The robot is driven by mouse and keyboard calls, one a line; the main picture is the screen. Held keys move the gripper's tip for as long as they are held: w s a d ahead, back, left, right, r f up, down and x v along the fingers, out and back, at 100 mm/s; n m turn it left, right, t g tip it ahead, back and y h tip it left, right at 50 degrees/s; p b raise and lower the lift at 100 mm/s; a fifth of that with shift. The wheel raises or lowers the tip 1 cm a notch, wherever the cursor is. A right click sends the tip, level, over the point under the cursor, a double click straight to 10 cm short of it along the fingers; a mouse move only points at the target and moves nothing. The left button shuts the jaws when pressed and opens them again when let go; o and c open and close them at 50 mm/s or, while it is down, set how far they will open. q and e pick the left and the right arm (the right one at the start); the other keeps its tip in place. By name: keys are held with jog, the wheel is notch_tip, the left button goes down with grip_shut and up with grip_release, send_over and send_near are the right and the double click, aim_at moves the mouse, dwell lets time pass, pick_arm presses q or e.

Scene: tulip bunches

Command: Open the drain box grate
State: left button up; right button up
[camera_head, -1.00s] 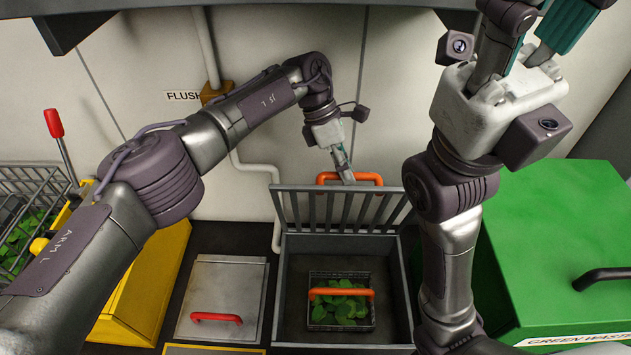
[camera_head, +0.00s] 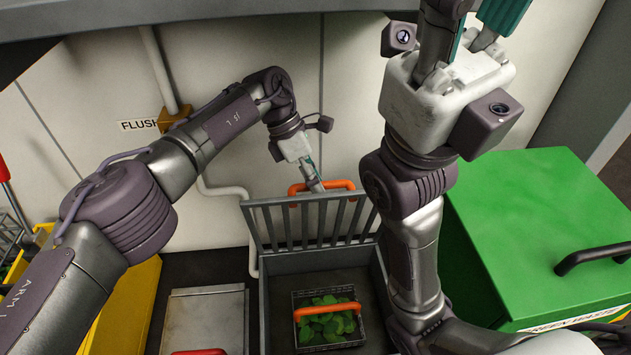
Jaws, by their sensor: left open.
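The drain box grate (camera_head: 299,222) is a grey barred lid that stands raised, nearly upright, at the back edge of the open drain box (camera_head: 264,310). Its orange handle (camera_head: 340,184) is at the top of the grate. My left gripper (camera_head: 316,184) is open at this handle, its fingers reaching down beside the orange bar; I cannot tell whether they touch it. In the box sits a small wire basket (camera_head: 297,325) with green leaves and an orange handle. My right gripper (camera_head: 490,25) is raised at the top, its teal fingers partly cut off by the picture's edge.
A green waste bin (camera_head: 540,225) with a black handle stands at the right. A metal lid (camera_head: 205,318) with a red handle and a yellow box (camera_head: 125,300) lie left of the drain box. A pipe and "FLUSH" label (camera_head: 138,126) are on the wall behind.

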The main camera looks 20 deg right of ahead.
pick_arm(q)
jog(key=v, duration=0.7)
jog(key=shift+r, duration=0.2)
jog(key=shift+w+a, duration=0.15)
